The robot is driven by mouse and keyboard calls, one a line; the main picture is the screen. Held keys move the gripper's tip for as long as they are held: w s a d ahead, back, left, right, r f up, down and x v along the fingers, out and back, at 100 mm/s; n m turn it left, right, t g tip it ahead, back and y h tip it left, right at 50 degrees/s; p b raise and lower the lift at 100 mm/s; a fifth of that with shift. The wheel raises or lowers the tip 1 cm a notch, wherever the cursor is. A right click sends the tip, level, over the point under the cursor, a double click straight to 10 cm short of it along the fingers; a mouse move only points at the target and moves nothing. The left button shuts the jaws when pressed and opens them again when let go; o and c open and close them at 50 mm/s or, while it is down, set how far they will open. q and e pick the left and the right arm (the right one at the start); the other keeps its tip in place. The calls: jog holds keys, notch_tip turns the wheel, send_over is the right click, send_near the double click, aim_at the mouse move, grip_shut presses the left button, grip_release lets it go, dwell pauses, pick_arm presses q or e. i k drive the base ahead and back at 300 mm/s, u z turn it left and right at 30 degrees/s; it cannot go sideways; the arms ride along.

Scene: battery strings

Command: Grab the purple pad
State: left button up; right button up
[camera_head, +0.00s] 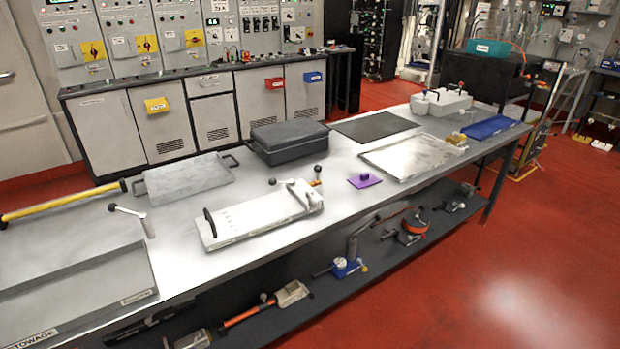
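The purple pad (364,181) lies flat on the grey workbench, near its front edge and right of the middle. A small dark purple knob or handle stands up on it. Nothing covers the pad. Neither of my grippers shows in the head view, so I cannot see whether they are open or shut.
Left of the pad is a pale fixture (262,215) with black handles. A metal tray (412,156) lies to its right. Behind are a dark case (288,140) and a black mat (373,126). The long workbench (182,250) has a lower shelf with tools. Red floor (450,285) is open in front.

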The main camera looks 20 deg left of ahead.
aim_at(367, 180)
jog(key=u, duration=0.2)
jog(key=k, duration=0.9)
jog(key=z, duration=1.1)
jog(key=i, duration=3.4)
jog(key=u, duration=0.6)
jog(key=i, duration=1.1)
jog(key=u, duration=1.5)
jog(key=i, duration=0.85)
jog(key=u, duration=1)
